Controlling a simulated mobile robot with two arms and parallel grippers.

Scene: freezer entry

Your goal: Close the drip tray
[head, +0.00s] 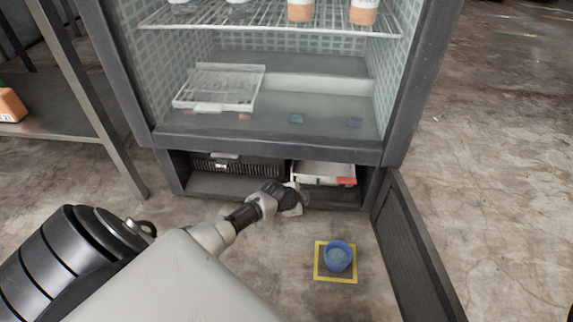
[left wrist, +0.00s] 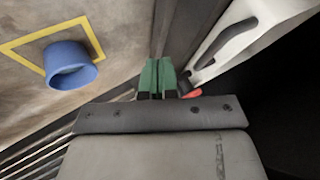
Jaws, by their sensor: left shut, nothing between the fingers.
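The white drip tray (head: 313,180) with a red tab (head: 347,181) sits in the right part of the open bay under the freezer cabinet. How far it sticks out is hard to tell. In the left wrist view the tray (left wrist: 218,38) shows at upper right, with a dark slot in its face and the red tab (left wrist: 194,93) near my fingers. My left gripper (head: 298,198) is at the tray's front left corner, partly hiding it. Its green fingertips (left wrist: 158,66) are together and empty; contact with the tray cannot be told. My right gripper is not seen.
A black grille (head: 238,168) fills the bay's left part. An open dark panel (head: 415,245) swings out on the right. A metal table (head: 60,125) stands left.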

